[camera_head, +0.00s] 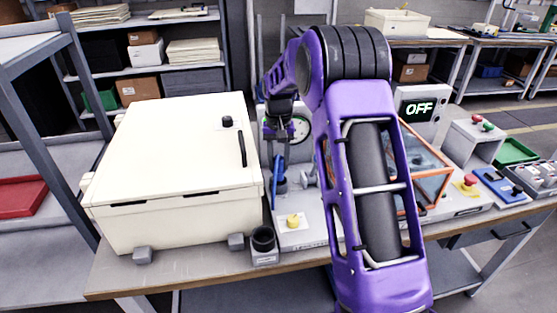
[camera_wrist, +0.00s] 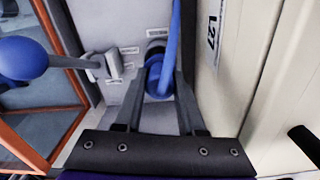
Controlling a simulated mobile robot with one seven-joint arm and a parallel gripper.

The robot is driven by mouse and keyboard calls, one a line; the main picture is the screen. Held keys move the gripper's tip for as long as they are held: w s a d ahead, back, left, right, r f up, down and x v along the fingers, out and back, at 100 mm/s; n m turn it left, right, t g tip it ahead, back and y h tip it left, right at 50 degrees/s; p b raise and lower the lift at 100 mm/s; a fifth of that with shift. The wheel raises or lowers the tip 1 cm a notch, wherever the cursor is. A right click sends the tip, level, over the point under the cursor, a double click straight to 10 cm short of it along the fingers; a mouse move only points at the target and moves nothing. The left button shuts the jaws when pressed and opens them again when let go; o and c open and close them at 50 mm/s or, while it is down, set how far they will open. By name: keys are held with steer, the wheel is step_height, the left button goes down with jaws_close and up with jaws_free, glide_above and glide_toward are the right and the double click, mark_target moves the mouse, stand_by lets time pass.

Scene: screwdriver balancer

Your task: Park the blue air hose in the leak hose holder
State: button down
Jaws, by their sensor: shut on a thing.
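My gripper (camera_head: 277,142) points down between the cream cabinet and the gauge panel. In the wrist view its two fingers (camera_wrist: 158,75) are shut on the blue air hose (camera_wrist: 171,38). The hose runs up from the fingertips and shows a rounded blue part low between them. In the head view the hose (camera_head: 274,182) hangs upright below my gripper. A dark round opening (camera_wrist: 154,45) on the grey panel lies just beyond the fingertips, partly covered by the hose. I cannot tell whether this is the leak hose holder, or whether the hose touches it.
A blue-knobbed lever (camera_wrist: 22,59) and an orange-framed box (camera_head: 427,165) are on the other side.

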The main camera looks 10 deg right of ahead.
mark_target(278, 170)
steer(key=shift+f+b, duration=0.85)
steer(key=shift+f, duration=0.95)
steer(key=shift+c, duration=2.1)
jaws_free()
steer(key=shift+r, duration=0.1)
step_height(278, 170, up, 17)
steer(key=p, duration=0.2)
steer(key=shift+r, duration=0.15)
